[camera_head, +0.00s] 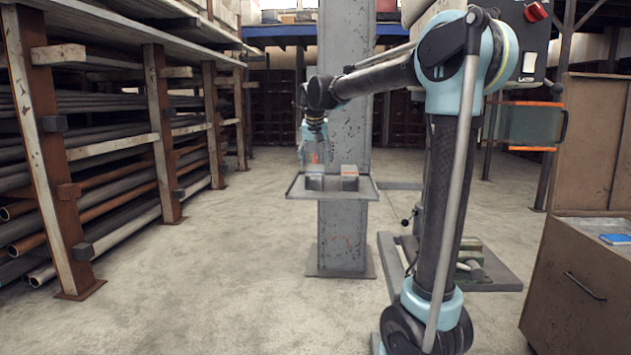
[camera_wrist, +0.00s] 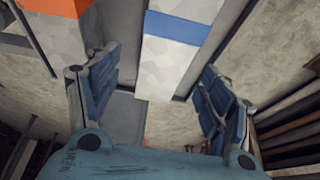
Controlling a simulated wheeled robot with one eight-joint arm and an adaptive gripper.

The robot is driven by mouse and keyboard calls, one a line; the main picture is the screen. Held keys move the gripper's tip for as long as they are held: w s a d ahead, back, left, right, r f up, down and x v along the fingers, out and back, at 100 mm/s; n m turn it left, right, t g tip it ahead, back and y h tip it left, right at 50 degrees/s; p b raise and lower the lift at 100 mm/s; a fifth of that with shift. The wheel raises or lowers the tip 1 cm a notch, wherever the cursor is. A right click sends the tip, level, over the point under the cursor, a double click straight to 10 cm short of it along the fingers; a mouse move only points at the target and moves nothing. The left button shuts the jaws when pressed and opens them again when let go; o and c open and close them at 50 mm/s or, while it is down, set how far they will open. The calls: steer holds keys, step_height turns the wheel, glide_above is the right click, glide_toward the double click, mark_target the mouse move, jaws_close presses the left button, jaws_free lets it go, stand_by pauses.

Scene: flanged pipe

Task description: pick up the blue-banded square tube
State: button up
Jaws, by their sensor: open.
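The blue-banded square tube (camera_wrist: 168,62) is pale grey with a blue band. In the wrist view it runs down from the top edge and ends between my gripper's fingers. My gripper (camera_wrist: 155,90) is open, one finger on each side of the tube, with a gap visible on both sides. How far the fingers reach down beside it is hard to tell. In the head view my gripper (camera_head: 314,150) is above the left of two small blocks on the tray (camera_head: 335,194); that left block appears to be the blue-banded tube (camera_head: 314,182).
An orange-banded square tube (camera_wrist: 57,38) lies beside it, left in the wrist view. The tray is fixed to a grey steel column (camera_head: 345,235). Pipe racks (camera_head: 110,150) line the left; a brown cabinet (camera_head: 575,290) stands right.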

mark_target(315, 169)
steer(key=shift+x, duration=2.65)
steer(key=shift+a, duration=0.2)
steer(key=c, duration=1.6)
steer(key=shift+o, duration=0.2)
